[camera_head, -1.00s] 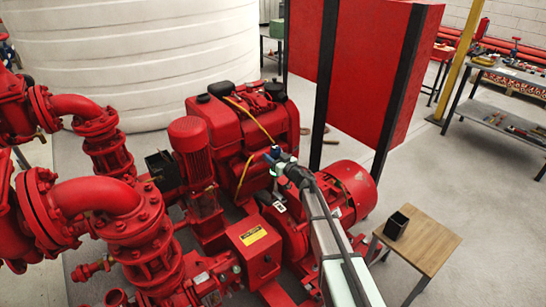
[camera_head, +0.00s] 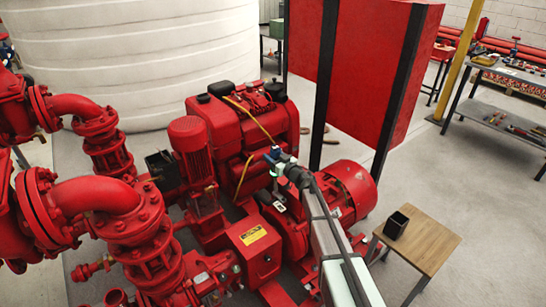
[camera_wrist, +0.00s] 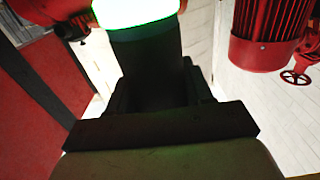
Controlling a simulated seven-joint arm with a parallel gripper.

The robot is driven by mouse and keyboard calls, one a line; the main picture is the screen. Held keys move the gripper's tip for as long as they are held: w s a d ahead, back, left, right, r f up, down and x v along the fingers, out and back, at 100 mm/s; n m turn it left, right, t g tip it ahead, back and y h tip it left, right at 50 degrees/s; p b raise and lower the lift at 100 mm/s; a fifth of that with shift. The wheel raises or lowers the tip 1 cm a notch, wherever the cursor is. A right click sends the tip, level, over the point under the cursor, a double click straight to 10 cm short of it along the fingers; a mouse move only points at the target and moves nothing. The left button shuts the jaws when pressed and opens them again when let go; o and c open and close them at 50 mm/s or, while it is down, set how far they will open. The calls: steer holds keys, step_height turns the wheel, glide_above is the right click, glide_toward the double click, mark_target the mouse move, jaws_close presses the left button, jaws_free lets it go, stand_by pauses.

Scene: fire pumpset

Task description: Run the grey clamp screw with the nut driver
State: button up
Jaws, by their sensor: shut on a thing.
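My gripper (camera_head: 283,168) is above the red pumpset, between the red engine and the round red motor, in the head view. In the wrist view, my gripper (camera_wrist: 157,90) is shut on the dark cylindrical body of the nut driver (camera_wrist: 148,68). A bright white-green glowing band (camera_wrist: 135,12) shows at its upper end. In the head view, a small green patch shows beside the gripper. The nut driver's tip is out of the wrist view. I cannot make out the grey clamp screw, nor whether the driver touches it.
The red engine (camera_head: 243,125) stands behind the gripper, with a yellow cable on it. The red motor (camera_head: 347,187) is close to its right. Red pipes (camera_head: 95,195) fill the left.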

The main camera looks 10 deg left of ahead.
steer(key=shift+f, duration=0.65)
stand_by(2.2)
